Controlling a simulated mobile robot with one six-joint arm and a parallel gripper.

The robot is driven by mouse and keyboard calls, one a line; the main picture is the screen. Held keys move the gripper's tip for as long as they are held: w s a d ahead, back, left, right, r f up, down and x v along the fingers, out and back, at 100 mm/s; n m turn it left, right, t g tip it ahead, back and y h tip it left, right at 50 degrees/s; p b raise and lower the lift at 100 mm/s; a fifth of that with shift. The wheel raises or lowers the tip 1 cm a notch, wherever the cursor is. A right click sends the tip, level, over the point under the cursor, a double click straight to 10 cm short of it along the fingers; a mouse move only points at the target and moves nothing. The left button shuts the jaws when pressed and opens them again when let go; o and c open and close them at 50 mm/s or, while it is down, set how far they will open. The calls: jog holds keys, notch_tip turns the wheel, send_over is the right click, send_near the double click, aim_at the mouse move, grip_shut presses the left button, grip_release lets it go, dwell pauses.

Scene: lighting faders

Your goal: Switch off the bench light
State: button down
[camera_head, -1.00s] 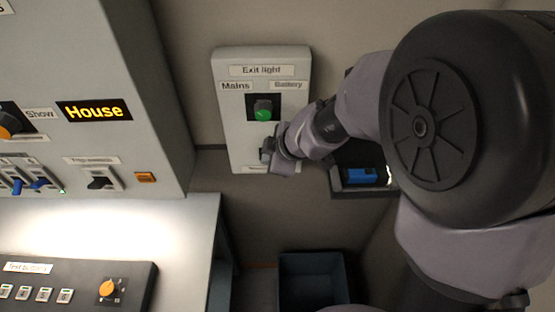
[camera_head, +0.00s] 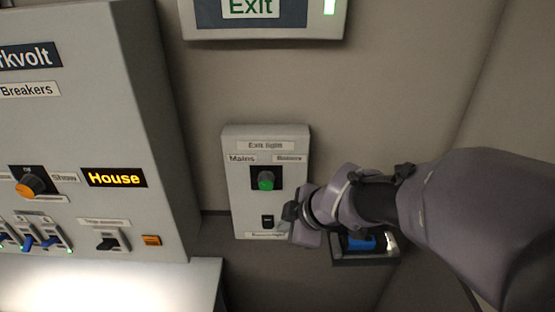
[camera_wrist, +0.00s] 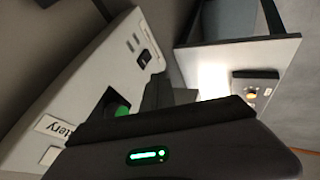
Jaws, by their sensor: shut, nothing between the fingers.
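The wall box labelled Exit light (camera_head: 240,200) is at the middle of the head view. It has a green selector knob (camera_head: 266,180) between Mains and Battery. Below it is a small black rocker switch (camera_head: 267,221), above a label I cannot read fully. My gripper (camera_head: 287,217) is shut and empty, just right of this switch; I cannot tell if it touches. In the wrist view the rocker (camera_wrist: 145,57) shows beyond the fingertips (camera_wrist: 157,85), and the green knob (camera_wrist: 122,110) is left of them. The bench top (camera_head: 110,288) is brightly lit.
The large breaker cabinet (camera_head: 160,120) stands at the left, with an orange knob (camera_head: 30,185), a House display (camera_head: 114,178) and several levers. An Exit sign (camera_head: 265,20) hangs above. A small tray with a blue item (camera_head: 362,242) is below my arm.

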aim_at(269, 227)
jog(key=w+d+m+t+h+p, duration=0.1)
jog(key=w+d+h+p, duration=0.25)
jog(key=d+p, duration=0.3)
jog(key=s+a+f+g+y+p, duration=0.1)
jog(key=s+a+y+p, duration=0.2)
jog(key=a, duration=0.4)
jog(key=shift+s+f+n+p, duration=0.3)
jog(key=shift+s+n+p, duration=0.1)
jog(key=shift+p, duration=0.1)
jog(key=shift+a+y, duration=0.1)
jog(key=shift+y, duration=0.15)
jog(key=shift+w+a+f+b, duration=0.55)
jog(key=shift+w+f+b, duration=0.15)
jog(key=shift+w+f, duration=0.75)
jog(key=shift+w+a+f+b, duration=0.5)
jog(key=shift+w+f+b, duration=0.2)
jog(key=shift+w+f, duration=0.75)
jog(key=shift+w+a+f+b, duration=0.55)
jog(key=shift+w+f+b, duration=0.15)
jog(key=shift+w+f, duration=0.75)
